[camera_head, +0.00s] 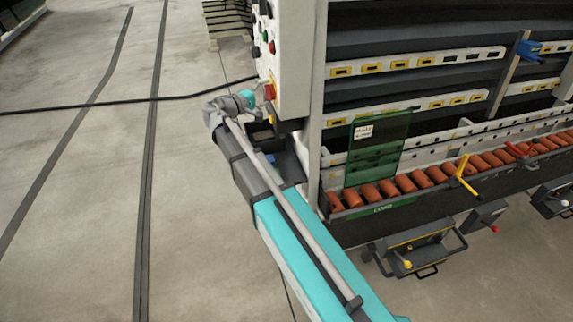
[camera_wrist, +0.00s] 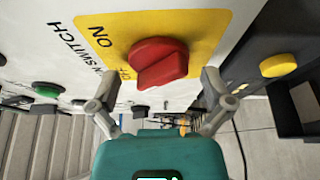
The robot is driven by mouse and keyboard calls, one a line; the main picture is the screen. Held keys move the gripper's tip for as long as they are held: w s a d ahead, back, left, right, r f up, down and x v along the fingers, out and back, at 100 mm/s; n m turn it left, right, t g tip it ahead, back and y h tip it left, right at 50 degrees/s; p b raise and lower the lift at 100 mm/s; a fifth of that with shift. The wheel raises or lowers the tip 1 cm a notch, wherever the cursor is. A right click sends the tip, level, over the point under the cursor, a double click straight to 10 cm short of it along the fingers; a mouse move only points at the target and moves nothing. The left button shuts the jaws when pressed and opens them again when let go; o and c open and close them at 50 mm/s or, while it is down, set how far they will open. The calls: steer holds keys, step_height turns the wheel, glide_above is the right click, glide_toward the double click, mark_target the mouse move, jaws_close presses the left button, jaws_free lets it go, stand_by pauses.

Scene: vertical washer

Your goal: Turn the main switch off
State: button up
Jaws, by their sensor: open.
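The main switch is a red rotary knob (camera_wrist: 160,62) on a yellow plate (camera_wrist: 205,28) in the wrist view. The plate reads "ON", with other lettering partly covered by the knob; "SWITCH" is printed on the white panel. In the head view the red knob (camera_head: 269,92) is small on the panel's side. My gripper (camera_wrist: 157,88) is open, its two grey fingers apart on either side of the knob's lower part. I cannot tell whether they touch it. In the head view my gripper (camera_head: 258,98) is beside the panel, its fingers too small to make out.
A green button (camera_wrist: 48,90) and a black knob (camera_wrist: 140,111) are on the same panel. A yellow round button (camera_wrist: 278,65) sits on a dark box to the right. The washer's roller conveyor (camera_head: 430,176) is right of my arm. Open floor (camera_head: 75,200) lies left.

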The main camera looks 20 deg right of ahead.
steer(key=m+b, duration=0.1)
steer(key=m, duration=0.1)
steer(key=m+h+b, duration=0.1)
steer(key=m, duration=0.1)
steer(key=shift+f+h+b, duration=0.1)
steer(key=shift+h+b, duration=0.2)
steer(key=m+h+b, duration=0.1)
steer(key=m, duration=0.1)
steer(key=m+h+b, duration=0.1)
steer(key=m, duration=0.2)
steer(key=shift+m+g, duration=0.3)
steer(key=shift+g, duration=0.1)
steer(key=b+v, duration=0.4)
steer(key=v, duration=0.9)
steer(key=s+d+f+n+g+y+p, duration=0.1)
steer(key=s+d+f+g+y+p, duration=0.1)
steer(key=s+d+y+p, duration=0.4)
steer(key=s+d+f+n+g+y+p, duration=0.2)
steer(key=s+d+f+g+y+p, duration=0.15)
steer(key=d+p, duration=0.3)
steer(key=s+r+n+y+p, duration=0.1)
steer(key=s+r+y+p, duration=0.1)
steer(key=s+y+p, duration=0.3)
steer(key=s+a+r+n+y+p, duration=0.1)
steer(key=s+y+p, duration=0.3)
steer(key=s, duration=0.4)
steer(key=shift+s+a+r+g+y+p, duration=0.25)
steer(key=shift+r+g+y+p, duration=0.25)
steer(key=shift+y, duration=0.35)
